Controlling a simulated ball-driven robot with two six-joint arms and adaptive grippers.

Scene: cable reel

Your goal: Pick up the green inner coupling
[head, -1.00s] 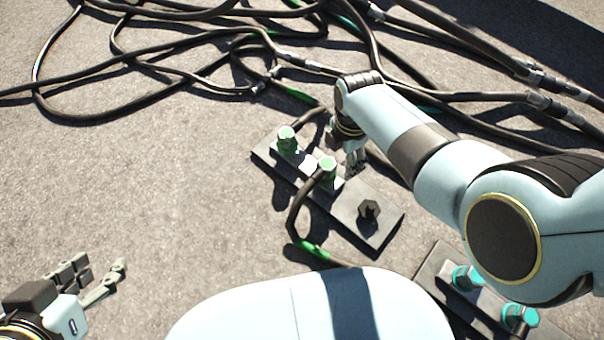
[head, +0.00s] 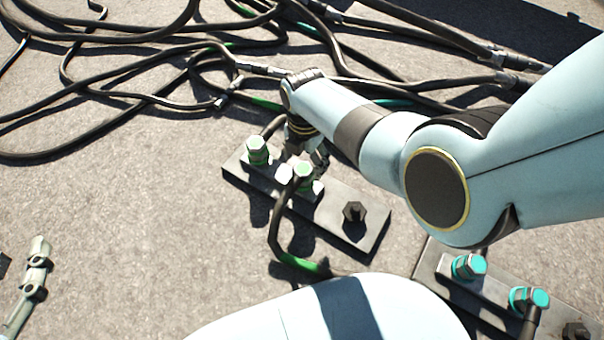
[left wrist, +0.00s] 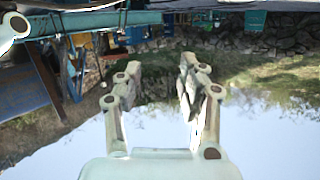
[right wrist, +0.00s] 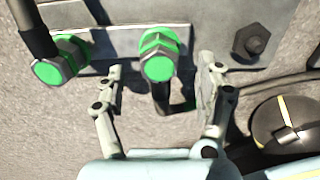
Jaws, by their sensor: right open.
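Two green-banded couplings stand on a grey plate (head: 330,220): an outer one (head: 257,152) at its left end and the inner one (head: 303,174) in the middle, with a black cable curving down from it. My right gripper (head: 306,154) is just behind the inner coupling. In the right wrist view, my right gripper (right wrist: 160,85) is open, with the inner coupling (right wrist: 160,58) ahead between its fingers, not gripped. The outer coupling (right wrist: 58,65) is left of the fingers. My left gripper (left wrist: 158,85) is open and empty, away from the plate; only part shows in the head view.
A black hex bolt (head: 354,213) stands on the same plate, right of the inner coupling. A second plate (head: 430,262) with teal couplings (head: 468,267) is at lower right. Tangled black cables (head: 130,97) cover the ground behind.

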